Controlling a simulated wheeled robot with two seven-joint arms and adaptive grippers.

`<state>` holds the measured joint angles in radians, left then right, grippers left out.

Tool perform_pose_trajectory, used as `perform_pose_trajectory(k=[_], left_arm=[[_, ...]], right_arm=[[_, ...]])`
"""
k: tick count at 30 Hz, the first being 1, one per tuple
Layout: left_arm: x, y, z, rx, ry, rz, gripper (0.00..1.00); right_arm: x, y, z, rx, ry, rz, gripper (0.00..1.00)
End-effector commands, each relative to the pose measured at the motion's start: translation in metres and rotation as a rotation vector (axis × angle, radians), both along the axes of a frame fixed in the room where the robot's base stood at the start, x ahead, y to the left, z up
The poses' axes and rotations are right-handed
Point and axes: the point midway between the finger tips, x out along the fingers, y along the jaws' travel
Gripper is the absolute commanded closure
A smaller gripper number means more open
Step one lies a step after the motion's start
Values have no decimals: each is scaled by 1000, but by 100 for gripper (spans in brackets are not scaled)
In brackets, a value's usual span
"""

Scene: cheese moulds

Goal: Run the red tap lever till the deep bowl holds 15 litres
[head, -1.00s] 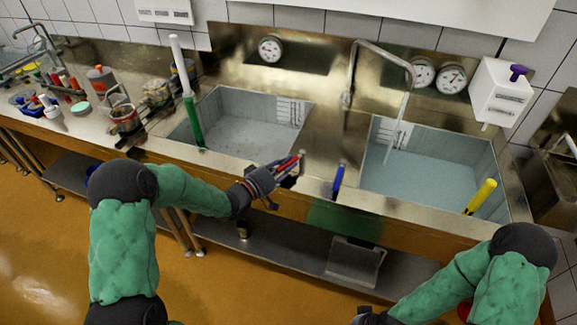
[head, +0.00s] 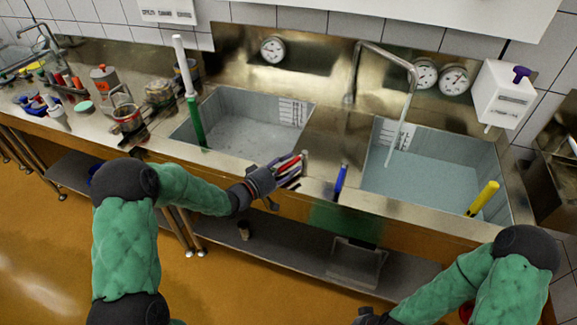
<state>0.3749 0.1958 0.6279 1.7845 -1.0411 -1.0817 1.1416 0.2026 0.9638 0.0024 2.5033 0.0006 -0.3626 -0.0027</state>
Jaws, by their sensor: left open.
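The red tap lever (head: 289,160) stands at the front edge of the counter, between the two sinks. My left gripper (head: 284,180) is at the lever, with its open fingers beside or around it; I cannot tell whether they touch. A blue lever (head: 341,180) stands to its right. A thin stream runs from the bent spout (head: 388,52) into the right bowl (head: 486,150), which holds pale water. A marked scale (head: 396,133) is on its back wall; its figures are too small to read. My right gripper (head: 372,318) is cut off at the bottom edge.
A yellow handle (head: 482,198) stands at the right bowl's front. Round dials (head: 272,49) are on the back panel. Jars and small tools crowd the counter's left end.

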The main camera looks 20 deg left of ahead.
Motion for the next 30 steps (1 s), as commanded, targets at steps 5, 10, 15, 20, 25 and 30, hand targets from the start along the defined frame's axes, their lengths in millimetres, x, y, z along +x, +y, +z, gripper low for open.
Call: perform_pose_trajectory(k=[5,10,15,20,25,30], left_arm=[[-10,8,1,0,-1,3,59],[-37,25,1,0,0,6,59],[-66,41,0,0,0,5,59],[-88,53,0,1,1,3,59],[-100,60,-1,0,2,1,59],[-104,61,0,0,1,-2,59]], right_arm=[[0,0,0,0,0,0,100],[0,0,0,0,0,0,100],[0,0,0,0,0,0,100],[0,0,0,0,0,0,100],[0,0,0,0,0,0,100],[0,0,0,0,0,0,100]])
